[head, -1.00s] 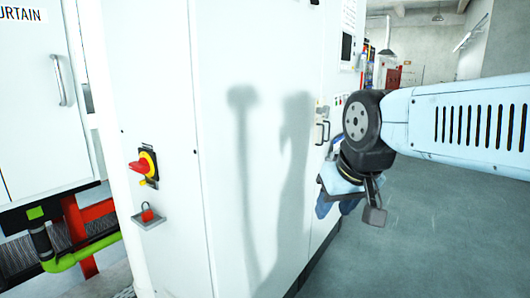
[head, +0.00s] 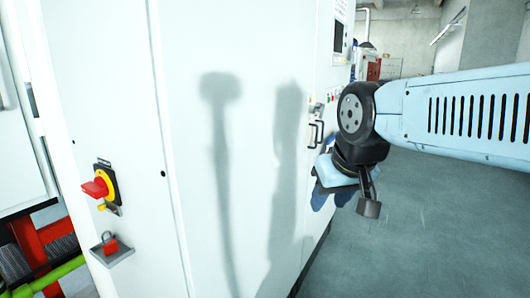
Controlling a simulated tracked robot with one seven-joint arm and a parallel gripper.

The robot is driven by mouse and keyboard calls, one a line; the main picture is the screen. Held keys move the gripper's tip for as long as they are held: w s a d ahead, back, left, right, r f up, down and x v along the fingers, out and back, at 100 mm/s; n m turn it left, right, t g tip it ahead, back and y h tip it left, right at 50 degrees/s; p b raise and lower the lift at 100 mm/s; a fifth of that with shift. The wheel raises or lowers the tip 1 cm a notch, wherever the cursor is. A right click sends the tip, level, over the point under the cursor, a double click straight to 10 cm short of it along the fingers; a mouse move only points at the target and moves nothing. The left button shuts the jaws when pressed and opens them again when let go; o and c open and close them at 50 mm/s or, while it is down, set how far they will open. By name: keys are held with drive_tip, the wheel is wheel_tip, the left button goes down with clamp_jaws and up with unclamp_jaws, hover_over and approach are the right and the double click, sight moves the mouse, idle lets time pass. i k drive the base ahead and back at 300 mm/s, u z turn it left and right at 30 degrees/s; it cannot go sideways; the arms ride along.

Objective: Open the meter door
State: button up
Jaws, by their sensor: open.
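A tall white cabinet (head: 180,150) fills the middle of the head view. Farther along its side is a door handle (head: 316,133), dark and upright, with small coloured buttons close by. I cannot tell from this view which panel is the meter door. My gripper (head: 332,196) hangs low at the end of my arm, to the right of the cabinet face and below the handle in the picture. It is open and partly hidden behind my wrist. I see nothing held, and contact with the cabinet cannot be made out.
A red and yellow rotary switch (head: 98,187) and a red padlock (head: 110,247) on a small bracket stick out from the cabinet's near left. Red and green framework (head: 45,250) stands at far left. The grey floor (head: 430,220) on the right is open.

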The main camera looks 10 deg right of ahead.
sight(234, 78)
drive_tip(key=i, duration=0.4)
drive_tip(key=u, duration=0.1)
drive_tip(key=k, duration=1.25)
drive_tip(key=z, duration=0.25)
drive_tip(key=i, duration=0.7)
drive_tip(key=z, duration=0.6)
drive_tip(key=i, duration=1.1)
drive_tip(key=z, duration=0.05)
